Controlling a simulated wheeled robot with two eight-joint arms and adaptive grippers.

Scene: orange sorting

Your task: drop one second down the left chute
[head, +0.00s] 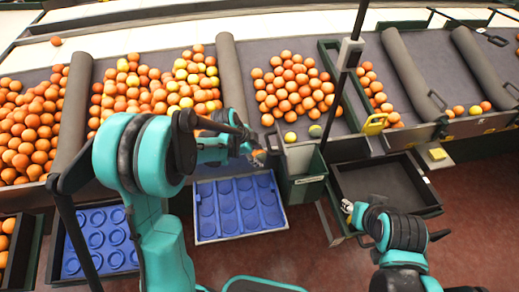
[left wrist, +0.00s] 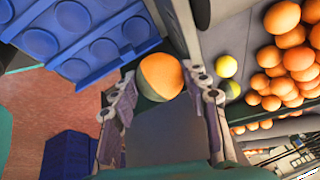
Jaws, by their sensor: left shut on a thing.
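My left gripper (head: 257,158) is shut on an orange (left wrist: 160,77), which sits between the two fingers (left wrist: 165,98) in the left wrist view. The fruit shows a brighter orange part and a duller yellow-brown part. In the head view the gripper mostly hides it. The gripper is just left of a green open-topped box, which looks like a chute (head: 309,189), and above the back edge of a blue tray. My right gripper (head: 348,208) is low at the right, beside a black tray; its fingers are too small to tell whether they are open.
The blue cupped tray (head: 201,236) lies in front and is empty. The black tray (head: 430,207) is empty too. Oranges fill the sloped lanes behind; two yellow-green fruits (head: 290,137) (head: 315,131) lie near the chute. A dark upright pole (head: 343,80) stands beside it.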

